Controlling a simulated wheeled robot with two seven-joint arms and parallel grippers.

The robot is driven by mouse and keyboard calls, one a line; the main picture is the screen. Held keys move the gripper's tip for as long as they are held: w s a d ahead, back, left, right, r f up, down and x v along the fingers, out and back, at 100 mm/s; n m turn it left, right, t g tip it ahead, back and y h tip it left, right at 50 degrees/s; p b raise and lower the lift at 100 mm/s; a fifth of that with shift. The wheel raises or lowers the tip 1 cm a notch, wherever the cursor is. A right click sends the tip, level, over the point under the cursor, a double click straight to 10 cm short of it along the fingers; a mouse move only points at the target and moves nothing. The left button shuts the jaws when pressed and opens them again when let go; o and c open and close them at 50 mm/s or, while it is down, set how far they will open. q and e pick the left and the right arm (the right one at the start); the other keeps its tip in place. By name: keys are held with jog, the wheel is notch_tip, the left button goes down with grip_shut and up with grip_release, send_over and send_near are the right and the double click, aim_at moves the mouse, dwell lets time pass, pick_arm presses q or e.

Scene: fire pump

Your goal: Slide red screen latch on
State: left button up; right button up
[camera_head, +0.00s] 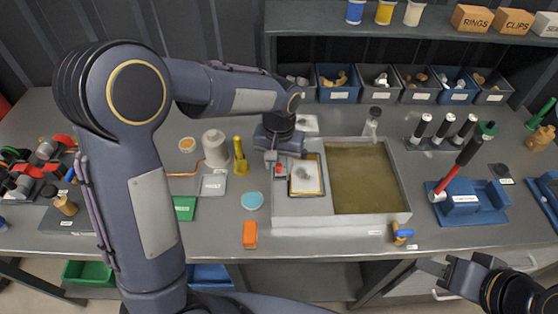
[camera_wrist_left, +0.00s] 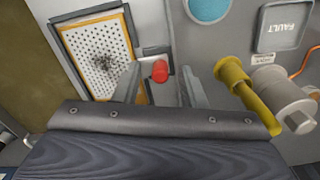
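The red latch knob (camera_wrist_left: 160,71) sits beside the orange-framed perforated screen (camera_wrist_left: 98,55), on a small dark bracket at the frame's edge. In the head view the red knob (camera_head: 279,170) shows just below my left gripper (camera_head: 281,163), left of the screen (camera_head: 306,176). In the left wrist view the two fingers of my left gripper (camera_wrist_left: 160,80) are apart, one on each side of the knob, with gaps visible. A dark patch of debris lies on the screen's middle. My right gripper (camera_head: 436,270) is at the lower right of the head view, away from the screen; its finger opening is unclear.
A grey tank (camera_head: 403,190) with murky liquid adjoins the screen. A yellow valve handle (camera_head: 240,157), a FAULT panel (camera_head: 213,185) and a blue-green round disc (camera_head: 253,200) stand to the left. An orange block (camera_head: 250,234) lies near the bench's front edge.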

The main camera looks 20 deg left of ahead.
pick_arm(q)
jog(key=shift+c, duration=0.2)
grip_shut()
jog(key=shift+w+d, duration=0.25)
jog(key=shift+d, duration=0.7)
jog(key=shift+o, duration=0.2)
grip_release()
jog(key=shift+d, duration=0.15)
